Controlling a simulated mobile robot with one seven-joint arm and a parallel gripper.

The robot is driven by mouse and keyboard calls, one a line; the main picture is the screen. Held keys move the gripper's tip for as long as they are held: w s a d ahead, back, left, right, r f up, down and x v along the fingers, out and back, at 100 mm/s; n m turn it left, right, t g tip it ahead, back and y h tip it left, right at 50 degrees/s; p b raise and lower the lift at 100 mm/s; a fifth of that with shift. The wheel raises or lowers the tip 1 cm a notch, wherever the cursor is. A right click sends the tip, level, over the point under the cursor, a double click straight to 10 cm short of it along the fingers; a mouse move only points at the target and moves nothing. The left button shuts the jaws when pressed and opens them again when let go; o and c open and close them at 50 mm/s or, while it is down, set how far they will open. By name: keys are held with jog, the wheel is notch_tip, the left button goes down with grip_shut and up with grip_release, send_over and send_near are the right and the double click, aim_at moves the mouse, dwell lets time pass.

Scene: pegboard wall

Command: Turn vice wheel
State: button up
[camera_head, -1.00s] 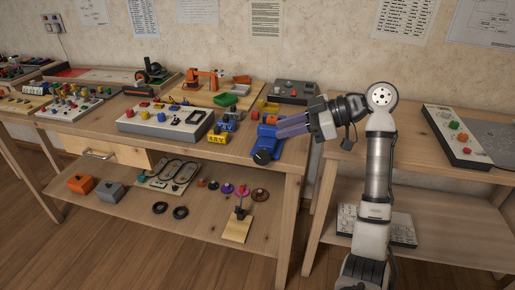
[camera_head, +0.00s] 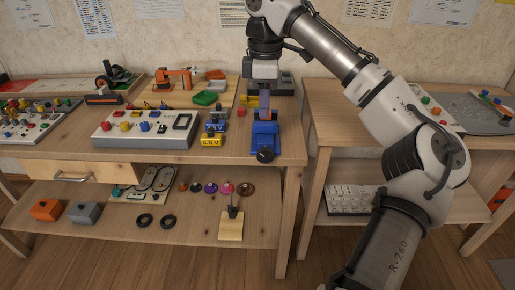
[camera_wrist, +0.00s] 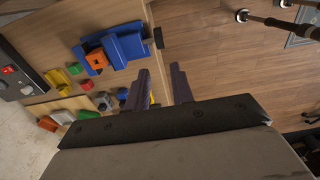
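The blue vice (camera_head: 264,138) stands at the right front of the workbench. Its dark round wheel (camera_head: 265,156) faces the bench's front edge. My gripper (camera_head: 264,114) points down over the back part of the vice; in this view I cannot tell whether it touches. In the wrist view the vice (camera_wrist: 127,47) is at upper left, with its wheel (camera_wrist: 158,38) at its right end. An orange piece (camera_wrist: 97,59) sits at the vice's other end. My gripper's purple fingers (camera_wrist: 161,78) are spread, with nothing between them. The wheel lies outside them, above the fingertips.
Yellow and blue labelled blocks (camera_head: 212,139) stand just left of the vice, beside a grey control panel (camera_head: 146,131). A gap separates this bench from the right-hand table (camera_head: 330,110).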

aim_at(264, 148)
notch_tip(264, 148, down, 14)
jog(key=b, duration=0.2)
jog(key=shift+d+b, duration=0.15)
jog(key=shift+b, duration=0.15)
jog(key=shift+r, duration=0.1)
grip_shut()
